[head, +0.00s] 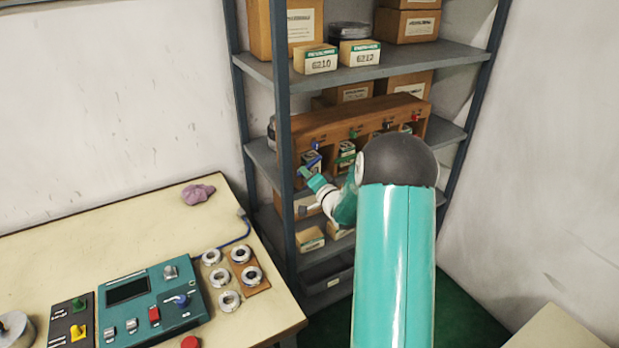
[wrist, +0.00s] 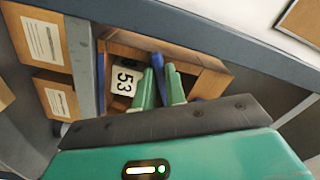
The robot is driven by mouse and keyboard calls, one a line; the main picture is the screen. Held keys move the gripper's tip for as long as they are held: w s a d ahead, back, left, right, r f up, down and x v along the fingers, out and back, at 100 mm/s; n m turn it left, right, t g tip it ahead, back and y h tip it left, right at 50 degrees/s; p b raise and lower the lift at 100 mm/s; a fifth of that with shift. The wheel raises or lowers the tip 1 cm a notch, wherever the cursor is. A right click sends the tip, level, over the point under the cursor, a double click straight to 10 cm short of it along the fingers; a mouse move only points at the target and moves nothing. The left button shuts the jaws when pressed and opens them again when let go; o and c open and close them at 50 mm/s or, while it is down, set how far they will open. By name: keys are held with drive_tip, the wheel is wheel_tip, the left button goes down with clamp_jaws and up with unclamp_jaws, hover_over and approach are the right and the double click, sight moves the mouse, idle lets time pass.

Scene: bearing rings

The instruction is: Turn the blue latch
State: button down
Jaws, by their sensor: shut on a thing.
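The wooden cabinet (head: 350,121) stands on the middle shelf, with several small coloured latches along its front. The blue latch (head: 316,146) is at its left end, above a compartment holding a blue-and-white box (head: 311,161). My gripper (head: 304,172) reaches the left end of the cabinet from the front. In the wrist view, my gripper's green fingers (wrist: 160,87) are shut on a narrow blue piece, which looks like the blue latch (wrist: 158,62). A white label reading 53 (wrist: 124,76) lies beside the fingers. The fingers hide part of the blue piece.
The blue-grey shelf post (head: 284,150) stands close to the left of my gripper. A workbench at lower left bears a teal control box (head: 143,312), metal rings (head: 229,300) and a purple cloth (head: 198,194).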

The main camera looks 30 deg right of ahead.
drive_tip(key=n, duration=0.8)
drive_tip(key=a+n, duration=0.1)
drive_tip(key=n, duration=0.3)
drive_tip(key=shift+r, duration=0.2)
idle(0.4)
drive_tip(key=c, duration=1.4)
unclamp_jaws()
drive_tip(key=shift+c, duration=0.2)
